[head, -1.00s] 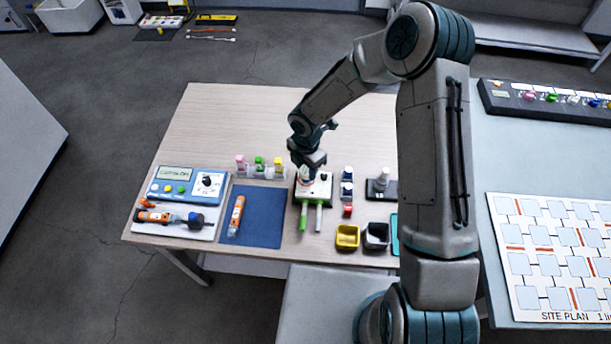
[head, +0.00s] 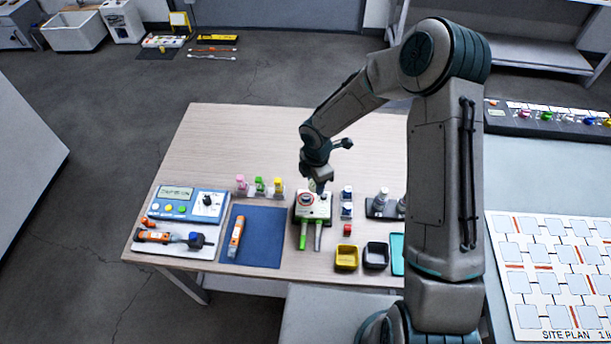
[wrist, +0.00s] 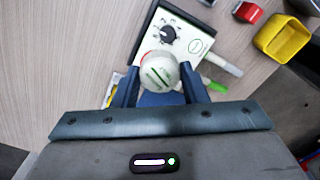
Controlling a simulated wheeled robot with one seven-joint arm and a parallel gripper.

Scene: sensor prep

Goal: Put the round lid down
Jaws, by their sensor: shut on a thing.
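The round lid (wrist: 159,72) is pale with dark markings on its top. In the wrist view my gripper (wrist: 160,86) is shut on it, one blue finger on each side. In the head view my gripper (head: 319,187) hangs over the back of the white device (head: 314,211), and the lid is hard to make out there. The device shows a round reddish-rimmed fitting at its left and a black dial. In the wrist view the device (wrist: 196,45) lies behind the lid, and a bit of red rim shows beside the lid. I cannot tell the lid's height above it.
Yellow (head: 346,257) and dark (head: 375,256) bins stand front right. Small coloured bottles (head: 259,186) stand behind. The table's back (head: 250,135) is clear.

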